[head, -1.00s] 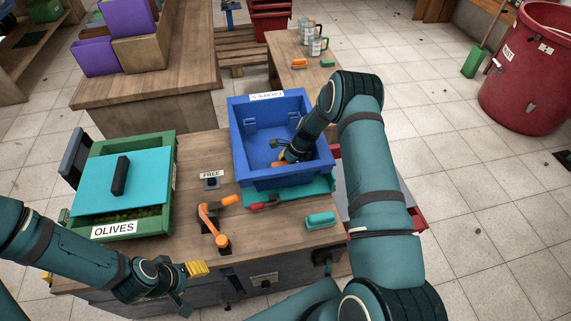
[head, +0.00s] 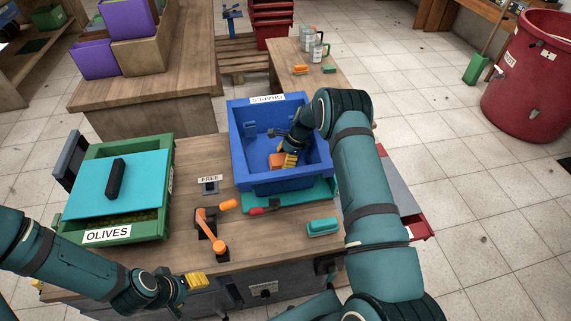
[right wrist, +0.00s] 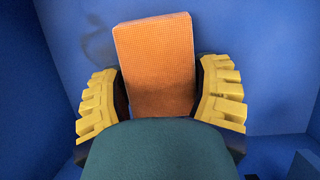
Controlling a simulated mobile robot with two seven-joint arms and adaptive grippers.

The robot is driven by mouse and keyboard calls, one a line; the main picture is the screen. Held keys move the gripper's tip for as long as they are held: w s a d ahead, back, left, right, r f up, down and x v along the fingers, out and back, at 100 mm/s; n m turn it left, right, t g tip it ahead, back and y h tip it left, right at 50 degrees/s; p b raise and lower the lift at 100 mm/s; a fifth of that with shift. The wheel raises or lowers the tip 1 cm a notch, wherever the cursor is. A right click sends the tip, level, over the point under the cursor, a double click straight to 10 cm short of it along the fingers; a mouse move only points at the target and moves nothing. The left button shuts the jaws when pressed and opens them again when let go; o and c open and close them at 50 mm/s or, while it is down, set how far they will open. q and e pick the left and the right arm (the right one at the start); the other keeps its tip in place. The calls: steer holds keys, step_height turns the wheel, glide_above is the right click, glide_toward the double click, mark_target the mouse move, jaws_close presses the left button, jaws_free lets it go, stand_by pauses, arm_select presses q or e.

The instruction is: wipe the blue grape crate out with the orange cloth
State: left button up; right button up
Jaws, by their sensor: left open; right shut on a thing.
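The blue grape crate (head: 240,160) stands on the workbench, its label upside down on the far rim. My right arm reaches into it from the right. My right gripper (head: 284,161) is low inside the crate, shut on the orange cloth (head: 277,160). In the right wrist view the orange cloth (right wrist: 157,65) is a flat block between the yellow fingers of the right gripper (right wrist: 160,95), with blue crate walls around it. A dark smudge (right wrist: 98,45) shows on the blue surface there. My left gripper (head: 188,290) is open and empty at the bench's front edge.
A green olives crate (head: 165,200) with a turquoise lid (head: 130,182) stands at the left. An orange-handled clamp (head: 210,228), a red-handled tool (head: 262,209) and a teal brush-like block (head: 323,226) lie before the blue crate. A red barrel (head: 535,85) stands far right.

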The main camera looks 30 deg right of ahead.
steer(key=shift+s+a+p, duration=0.2)
steer(key=shift+s+p, duration=0.5)
steer(key=shift+s, duration=0.15)
steer(key=shift+s+a+f+p, duration=0.1)
steer(key=shift+s+p, duration=0.1)
steer(key=shift+s, duration=0.15)
steer(key=shift+s+a+f+p, duration=0.1)
steer(key=shift+s+p, duration=0.05)
steer(key=shift+s, duration=0.2)
